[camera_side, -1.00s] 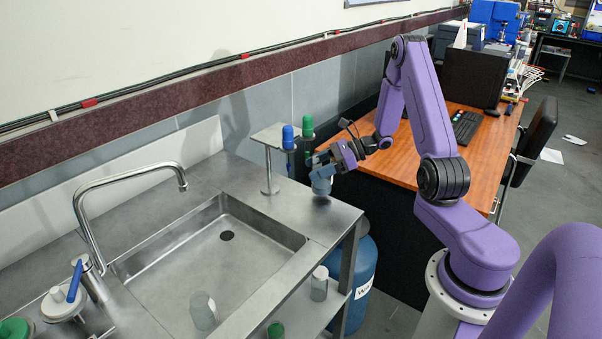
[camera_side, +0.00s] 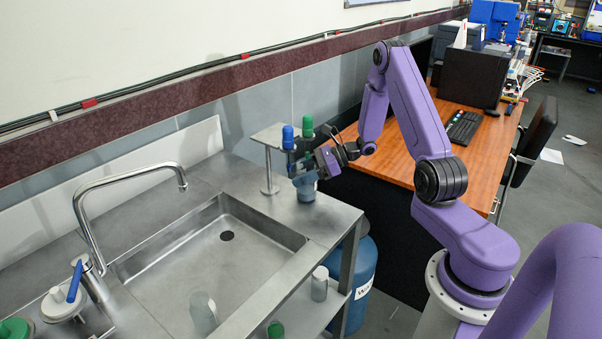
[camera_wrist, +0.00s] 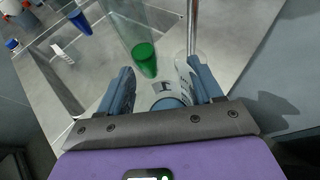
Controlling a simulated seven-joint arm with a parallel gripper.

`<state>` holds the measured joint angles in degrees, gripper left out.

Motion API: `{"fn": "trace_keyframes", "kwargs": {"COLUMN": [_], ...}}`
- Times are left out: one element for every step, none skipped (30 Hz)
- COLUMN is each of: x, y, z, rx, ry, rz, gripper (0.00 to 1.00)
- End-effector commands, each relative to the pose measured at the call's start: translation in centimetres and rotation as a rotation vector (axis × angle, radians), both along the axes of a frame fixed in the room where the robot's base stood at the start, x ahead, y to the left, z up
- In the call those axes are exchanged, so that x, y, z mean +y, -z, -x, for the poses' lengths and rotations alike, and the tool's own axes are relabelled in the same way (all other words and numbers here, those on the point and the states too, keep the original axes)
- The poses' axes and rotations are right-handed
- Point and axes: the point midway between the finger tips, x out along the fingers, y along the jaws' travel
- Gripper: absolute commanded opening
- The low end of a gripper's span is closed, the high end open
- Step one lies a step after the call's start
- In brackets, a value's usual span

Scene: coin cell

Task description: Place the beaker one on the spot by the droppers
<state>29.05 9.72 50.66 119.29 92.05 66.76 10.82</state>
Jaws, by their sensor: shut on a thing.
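My gripper (camera_side: 306,177) is shut on a small clear beaker (camera_side: 306,191) at the far right corner of the steel counter. The beaker is upright, and I cannot tell whether its base touches the counter. In the wrist view the beaker (camera_wrist: 168,88), with a dark mark like a "1", is between my fingers (camera_wrist: 160,90). The blue-capped dropper (camera_side: 288,137) and the green-capped dropper (camera_side: 307,126) stand at the right end of the small raised shelf, just behind my gripper, which partly hides their lower parts. A green cap (camera_wrist: 145,60) shows ahead of my fingers in the wrist view.
The shelf (camera_side: 268,134) stands on a thin post (camera_side: 269,172) left of my gripper. The sink (camera_side: 215,250) and tap (camera_side: 125,180) are further left, with a clear glass (camera_side: 203,310) in the basin. The counter's right edge is close to the beaker.

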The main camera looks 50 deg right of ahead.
Motion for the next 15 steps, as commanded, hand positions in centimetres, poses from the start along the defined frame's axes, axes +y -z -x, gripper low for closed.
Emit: {"fn": "trace_keyframes", "kwargs": {"x": [0.0, 0.0, 0.0, 0.0, -0.01, 0.0, -0.01, -0.01, -0.01, -0.01, -0.01, 0.0, 0.0, 0.0, 0.0], "y": [0.05, 0.12, 0.23, 0.3, 0.28, 0.26, 0.26, 0.26, 0.26, 0.26, 0.26, 0.26, 0.26, 0.26, 0.22], "z": [0.0, 0.0, 0.0, 0.0, 0.0, 0.0, 0.01, 0.01, 0.01, 0.01, 0.01, 0.01, 0.01, 0.01, 0.0], "rx": [0.0, 0.0, 0.0, 0.0, 0.0, 0.0, 0.0, 0.0, 0.0, 0.0, 0.0, 0.0, 0.0, 0.0, 0.0], "ry": [0.0, 0.0, 0.0, 0.0, 0.0, 0.0, 0.0, 0.0, 0.0, 0.0, 0.0, 0.0, 0.0, 0.0, 0.0], "rz": [0.0, 0.0, 0.0, 0.0, 0.0, 0.0, 0.0, 0.0, 0.0, 0.0, 0.0, 0.0, 0.0, 0.0, 0.0], "gripper": [0.33, 0.33, 0.33, 0.33, 0.75, 0.88, 0.91, 0.91, 0.91, 0.91, 0.91, 0.91, 0.91, 0.91, 0.91]}}
